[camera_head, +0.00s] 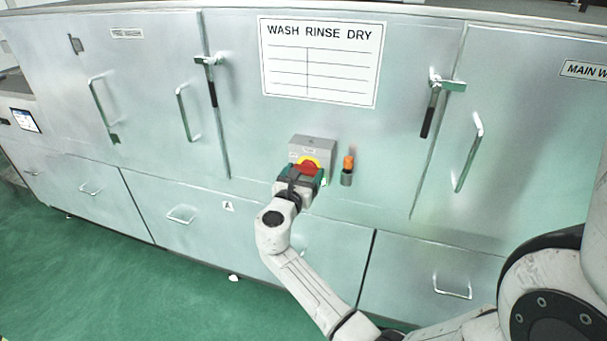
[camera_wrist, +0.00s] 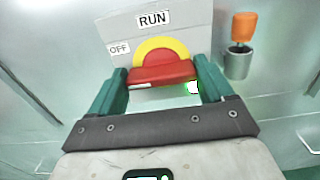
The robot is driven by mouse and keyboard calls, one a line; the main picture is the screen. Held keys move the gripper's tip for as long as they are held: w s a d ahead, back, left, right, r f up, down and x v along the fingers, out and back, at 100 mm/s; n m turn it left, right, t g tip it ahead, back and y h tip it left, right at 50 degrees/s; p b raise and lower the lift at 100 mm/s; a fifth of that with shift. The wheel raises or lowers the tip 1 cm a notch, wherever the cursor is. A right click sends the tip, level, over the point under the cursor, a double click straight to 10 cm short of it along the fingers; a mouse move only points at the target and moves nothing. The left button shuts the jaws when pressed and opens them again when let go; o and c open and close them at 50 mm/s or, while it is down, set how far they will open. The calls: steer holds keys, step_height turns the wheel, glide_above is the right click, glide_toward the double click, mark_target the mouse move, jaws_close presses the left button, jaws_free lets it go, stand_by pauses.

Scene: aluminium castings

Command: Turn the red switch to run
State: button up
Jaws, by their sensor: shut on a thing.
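The red switch (camera_head: 309,164) sits on a yellow round plate on a grey box (camera_head: 314,143) fixed to the metal cabinet front. In the wrist view the red switch handle (camera_wrist: 162,72) lies nearly level, its right end slightly higher. The RUN label (camera_wrist: 153,19) is above the yellow plate (camera_wrist: 162,47), and the OFF label (camera_wrist: 118,49) is at its left. My gripper (camera_head: 303,174) has its green fingers on both ends of the handle; it also shows in the wrist view (camera_wrist: 161,82). The handle's pointing mark cannot be made out.
An orange-topped plug in a grey holder (camera_wrist: 237,62) stands close to the right of the box. Latch handles (camera_head: 433,105) and door handles (camera_head: 470,150) stick out farther away. A small green light (camera_wrist: 193,88) glows below the handle. The green floor is clear at lower left.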

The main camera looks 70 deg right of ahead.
steer(key=c, duration=0.3)
steer(key=shift+c, duration=0.2)
steer(key=shift+m, duration=0.3)
steer(key=m+b, duration=0.6)
steer(key=m, duration=0.2)
steer(key=m+b, duration=0.4)
steer(key=m, duration=0.1)
steer(key=shift+s+f+b, duration=0.1)
steer(key=shift+s+b, duration=0.1)
steer(key=shift+b, duration=0.15)
steer(key=shift+s+d+m+b, duration=0.1)
steer(key=shift+m+b, duration=1.5)
steer(key=shift+m, duration=0.6)
